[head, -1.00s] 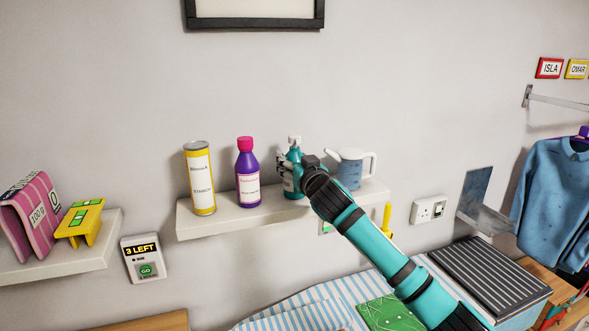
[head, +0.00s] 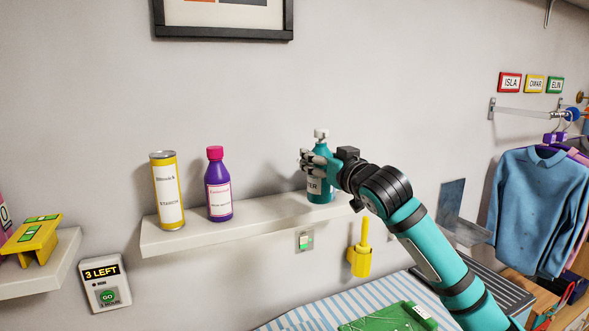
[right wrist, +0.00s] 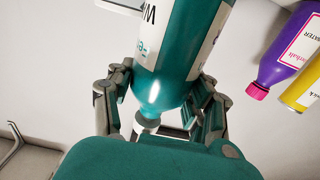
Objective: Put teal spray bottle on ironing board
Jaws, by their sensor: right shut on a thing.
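The teal spray bottle (head: 321,190), with a white cap and a pale label, is upright at the right part of the wall shelf (head: 215,229). My right gripper (head: 314,163) is shut around its upper body. In the right wrist view the bottle (right wrist: 168,75) sits between the two fingers. I cannot tell whether its base touches the shelf or is just above it. The ironing board (head: 330,310), with a blue and white striped cover, is low at the bottom of the head view, partly hidden by my right arm. My left gripper is not in view.
A purple bottle (head: 219,188) and a yellow can (head: 167,190) stand left on the shelf. A green board-like item (head: 385,318) lies on the ironing board. Blue clothing (head: 548,210) hangs at right. A yellow holder (head: 361,255) is below the shelf.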

